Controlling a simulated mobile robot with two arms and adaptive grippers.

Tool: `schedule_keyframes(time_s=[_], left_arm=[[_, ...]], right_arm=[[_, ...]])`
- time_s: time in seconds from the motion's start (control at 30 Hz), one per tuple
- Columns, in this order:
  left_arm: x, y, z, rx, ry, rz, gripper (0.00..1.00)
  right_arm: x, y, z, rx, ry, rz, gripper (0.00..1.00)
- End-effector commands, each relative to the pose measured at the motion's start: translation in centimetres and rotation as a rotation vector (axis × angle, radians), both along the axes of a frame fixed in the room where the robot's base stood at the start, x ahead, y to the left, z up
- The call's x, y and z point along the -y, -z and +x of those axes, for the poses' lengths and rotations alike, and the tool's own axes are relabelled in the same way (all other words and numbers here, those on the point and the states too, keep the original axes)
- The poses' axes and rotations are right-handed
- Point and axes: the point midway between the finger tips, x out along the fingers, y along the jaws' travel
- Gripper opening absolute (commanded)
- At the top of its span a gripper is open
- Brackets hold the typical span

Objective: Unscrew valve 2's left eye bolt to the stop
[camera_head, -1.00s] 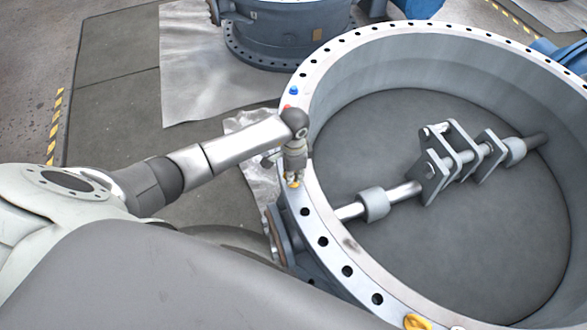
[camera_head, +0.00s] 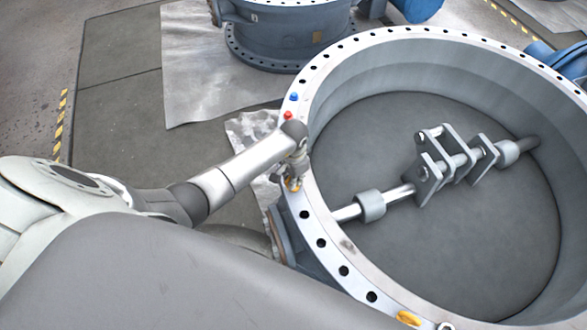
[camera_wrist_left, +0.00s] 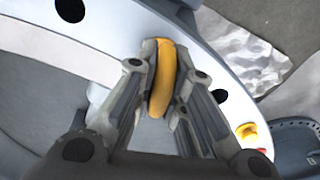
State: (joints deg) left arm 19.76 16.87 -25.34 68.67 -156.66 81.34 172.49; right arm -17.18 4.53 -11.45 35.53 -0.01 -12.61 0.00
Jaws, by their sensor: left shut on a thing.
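The large round valve (camera_head: 321,243) has a pale flange ring with bolt holes, and it fills the right of the head view. A yellow eye bolt stands on the flange's left side, mostly hidden behind my gripper in the head view. In the left wrist view the eye bolt (camera_wrist_left: 163,78) shows as a yellow ring, seen nearly edge-on. My left gripper (camera_head: 294,180) reaches down onto it. In the left wrist view the fingers (camera_wrist_left: 161,85) are closed on either side of the ring. My right gripper is not in view.
A second yellow eye bolt (camera_head: 408,318) sits on the near flange. A red cap (camera_head: 288,115) and a blue cap (camera_head: 293,97) stand on the rim just beyond my gripper. A shaft with brackets (camera_head: 432,175) crosses the valve's opening. Another blue valve (camera_head: 285,35) stands behind.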

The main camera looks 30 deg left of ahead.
Motion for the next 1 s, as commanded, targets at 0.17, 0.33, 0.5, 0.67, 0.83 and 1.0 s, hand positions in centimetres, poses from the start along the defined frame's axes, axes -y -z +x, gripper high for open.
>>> schedule_keyframes(time_s=[0.17, 0.33, 0.5, 0.67, 0.83, 1.0], left_arm=[[-0.1, -0.2, 0.3, 0.007, 0.0, 0.001, 0.0], [-0.1, -0.2, 0.3, 0.007, 0.0, 0.001, 0.28], [0.0, -0.1, 0.1, 0.004, 0.001, 0.001, 0.33], [0.0, -0.1, 0.1, 0.002, 0.001, 0.0, 0.33], [0.1, -0.9, 0.1, 0.004, 0.002, -0.002, 0.33], [0.1, -3.6, 0.2, 0.007, 0.002, -0.002, 0.33]], right_arm=[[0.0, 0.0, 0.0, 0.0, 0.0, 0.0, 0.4], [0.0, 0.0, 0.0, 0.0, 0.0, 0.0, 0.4], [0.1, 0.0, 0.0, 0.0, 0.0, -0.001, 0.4], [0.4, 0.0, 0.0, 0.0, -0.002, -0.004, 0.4], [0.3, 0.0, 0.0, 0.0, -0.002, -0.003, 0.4], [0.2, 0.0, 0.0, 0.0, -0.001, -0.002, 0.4]])
